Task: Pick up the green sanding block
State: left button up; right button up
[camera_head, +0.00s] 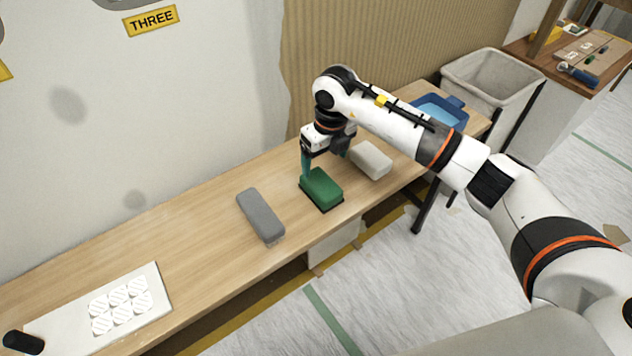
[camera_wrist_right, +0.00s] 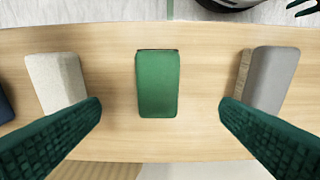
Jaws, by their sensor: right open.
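The green sanding block (camera_head: 322,188) lies on the wooden bench, between a grey block and a pale block. In the right wrist view the green block (camera_wrist_right: 157,84) sits near the middle, ahead of and between the two fingers. My right gripper (camera_head: 322,166) is over the bench just behind the green block in the head view. In the wrist view my right gripper (camera_wrist_right: 160,112) is open, its dark green fingers wide apart with nothing between the tips. The gap between fingers and block is hard to judge. My left gripper is not in view.
The grey block (camera_head: 261,215) lies left of the green one, and the pale block (camera_head: 371,160) lies right of it. A blue tray (camera_head: 440,111) is at the bench's right end. A white board with round discs (camera_head: 121,305) lies at the left. A grey bin (camera_head: 492,82) stands beyond.

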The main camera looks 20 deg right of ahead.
aim_at(321, 182)
jog(key=f, duration=0.6)
jog(key=shift+w+a+f+b, duration=0.1)
jog(key=shift+w+a+b, duration=0.1)
jog(key=shift+w+b, duration=0.15)
jog(key=f, duration=0.2)
jog(key=w+f, duration=0.1)
jog(key=f, duration=0.1)
jog(key=shift+b, duration=0.4)
jog(key=shift+w+f, duration=0.1)
jog(key=shift+f, duration=0.5)
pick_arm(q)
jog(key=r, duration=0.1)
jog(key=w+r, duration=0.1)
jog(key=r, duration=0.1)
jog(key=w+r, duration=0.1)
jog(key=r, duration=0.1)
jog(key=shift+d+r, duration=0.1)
pick_arm(e)
jog(key=shift+c, duration=0.5)
